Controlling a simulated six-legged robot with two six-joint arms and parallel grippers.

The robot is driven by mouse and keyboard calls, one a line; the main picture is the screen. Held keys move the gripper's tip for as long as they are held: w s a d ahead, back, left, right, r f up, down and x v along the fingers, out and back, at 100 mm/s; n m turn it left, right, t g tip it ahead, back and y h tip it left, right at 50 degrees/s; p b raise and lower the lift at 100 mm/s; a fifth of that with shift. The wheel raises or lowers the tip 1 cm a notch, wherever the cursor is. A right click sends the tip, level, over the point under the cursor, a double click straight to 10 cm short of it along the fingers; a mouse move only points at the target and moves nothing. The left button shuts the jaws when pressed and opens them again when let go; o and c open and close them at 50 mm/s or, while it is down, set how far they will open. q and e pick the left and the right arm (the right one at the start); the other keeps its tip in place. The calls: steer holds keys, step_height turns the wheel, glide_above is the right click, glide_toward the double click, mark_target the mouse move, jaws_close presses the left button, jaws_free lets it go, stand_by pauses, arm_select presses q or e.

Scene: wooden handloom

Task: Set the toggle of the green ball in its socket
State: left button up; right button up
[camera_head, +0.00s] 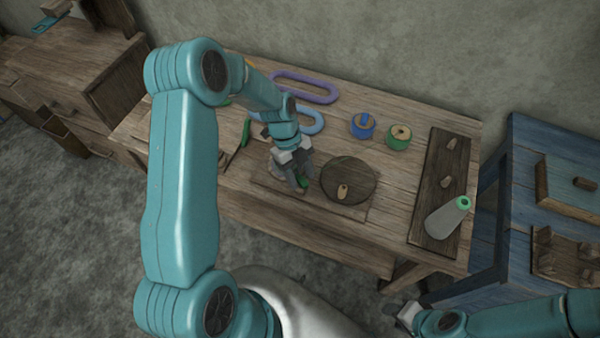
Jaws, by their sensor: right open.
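A green ball (398,137) with a pale wooden top sits on the table at the back right. My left gripper (297,180) points down over a low board at the middle of the table. A small green piece (303,183) shows at its fingertips; whether the fingers grip it is hidden. A round dark wooden disc (352,172) lies just right of the gripper, with a small tan wooden peg (343,191) on it. I cannot tell which part is the toggle or its socket. My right gripper (403,317) is open, low in front of the table, away from these things.
A blue ball (362,125) stands left of the green one. Purple (305,87) and light blue (300,122) loops lie behind my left gripper. A blue bench (545,135) stands beyond.

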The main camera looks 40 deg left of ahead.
arm_select(q)
steer(key=shift+r, duration=0.1)
steer(key=b+v, duration=0.2)
steer(key=v, duration=1.4)
steer(key=shift+a, duration=0.1)
